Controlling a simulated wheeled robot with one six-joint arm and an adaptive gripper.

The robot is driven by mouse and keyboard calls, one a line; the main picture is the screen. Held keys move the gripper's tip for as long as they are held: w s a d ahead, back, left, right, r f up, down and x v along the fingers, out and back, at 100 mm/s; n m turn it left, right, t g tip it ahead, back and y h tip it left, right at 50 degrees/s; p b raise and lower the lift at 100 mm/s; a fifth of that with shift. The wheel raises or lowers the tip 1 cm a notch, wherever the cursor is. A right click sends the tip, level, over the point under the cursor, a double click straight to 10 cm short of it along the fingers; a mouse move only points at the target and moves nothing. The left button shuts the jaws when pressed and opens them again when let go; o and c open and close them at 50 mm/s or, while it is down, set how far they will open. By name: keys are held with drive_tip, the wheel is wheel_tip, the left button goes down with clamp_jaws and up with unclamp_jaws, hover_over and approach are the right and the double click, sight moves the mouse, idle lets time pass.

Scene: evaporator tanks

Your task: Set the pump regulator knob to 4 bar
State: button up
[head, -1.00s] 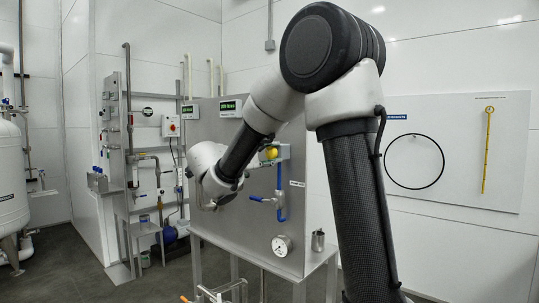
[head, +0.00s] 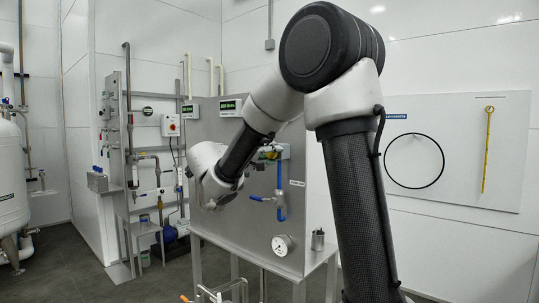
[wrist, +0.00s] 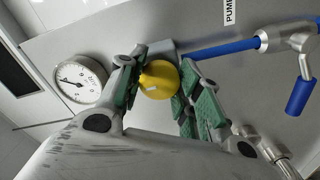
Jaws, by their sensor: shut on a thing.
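The yellow knob (wrist: 159,79), with a small pale mark on its face, sits between my fingers in the wrist view. My gripper (wrist: 161,84) has its green-padded fingers on either side of the knob and is shut on it. In the head view my gripper (head: 270,153) is at the upper part of the grey panel and hides much of the knob. A round white gauge (wrist: 80,80) with a dark needle is left of the knob in the wrist view. Its exact reading is too small to tell.
A blue pipe (wrist: 222,46) with a metal fitting and a blue-handled valve (wrist: 298,97) lies close on the right in the wrist view.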

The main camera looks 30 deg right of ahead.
drive_tip(key=shift+s+f, duration=0.1)
drive_tip(key=shift+f, duration=0.1)
idle(0.4)
drive_tip(key=o, duration=1)
drive_tip(key=shift+c, duration=0.2)
drive_tip(key=shift+a+f, duration=0.1)
drive_tip(key=shift+a, duration=0.05)
drive_tip(key=shift+o, duration=0.6)
drive_tip(key=v, duration=1.1)
drive_tip(key=shift+a+r, duration=0.3)
drive_tip(key=shift+a, duration=0.05)
drive_tip(key=shift+s, duration=0.1)
